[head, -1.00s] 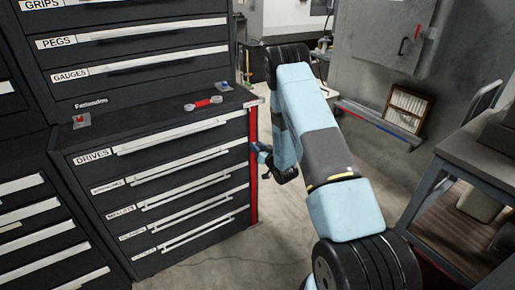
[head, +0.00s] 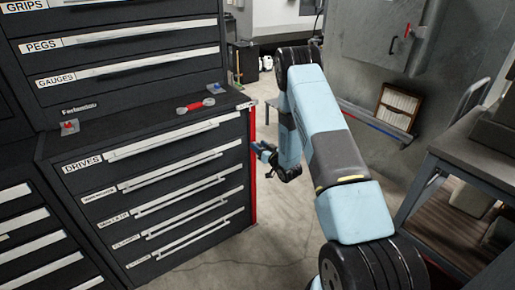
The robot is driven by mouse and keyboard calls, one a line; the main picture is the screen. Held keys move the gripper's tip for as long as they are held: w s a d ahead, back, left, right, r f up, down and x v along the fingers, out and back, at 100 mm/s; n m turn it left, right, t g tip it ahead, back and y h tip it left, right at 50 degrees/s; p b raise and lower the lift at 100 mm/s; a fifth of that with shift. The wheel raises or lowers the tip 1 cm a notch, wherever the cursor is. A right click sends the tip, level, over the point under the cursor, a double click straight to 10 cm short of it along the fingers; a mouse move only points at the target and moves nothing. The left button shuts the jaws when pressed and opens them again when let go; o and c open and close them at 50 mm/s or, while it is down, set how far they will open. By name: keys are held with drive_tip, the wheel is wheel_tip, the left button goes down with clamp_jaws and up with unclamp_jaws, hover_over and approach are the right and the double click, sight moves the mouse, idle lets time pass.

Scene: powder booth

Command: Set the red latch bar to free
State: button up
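The red latch bar (head: 253,178) is a tall, narrow upright strip along the right front edge of the black drawer cabinet (head: 140,262). My gripper (head: 262,152) is at the upper part of the bar, just to its right. It is small and dark in the head view, and my arm comes down to it from the right. I cannot tell whether its fingers touch the bar or whether they are open or shut. The cabinet drawers, the top one labelled DRIVES, are all closed.
On the cabinet top lie a red-handled tool (head: 196,106) and small items with red parts (head: 69,127). A grey bench (head: 470,150) stands at the right. A framed panel (head: 398,108) leans by the back wall. The floor before the cabinet is clear.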

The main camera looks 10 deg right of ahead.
drive_tip(key=shift+o, duration=0.5)
drive_tip(key=shift+a, duration=0.1)
drive_tip(key=shift+s, duration=0.1)
drive_tip(key=v, duration=1.3)
drive_tip(key=shift+s, duration=0.3)
drive_tip(key=shift+f, duration=0.1)
drive_tip(key=shift+c, duration=0.3)
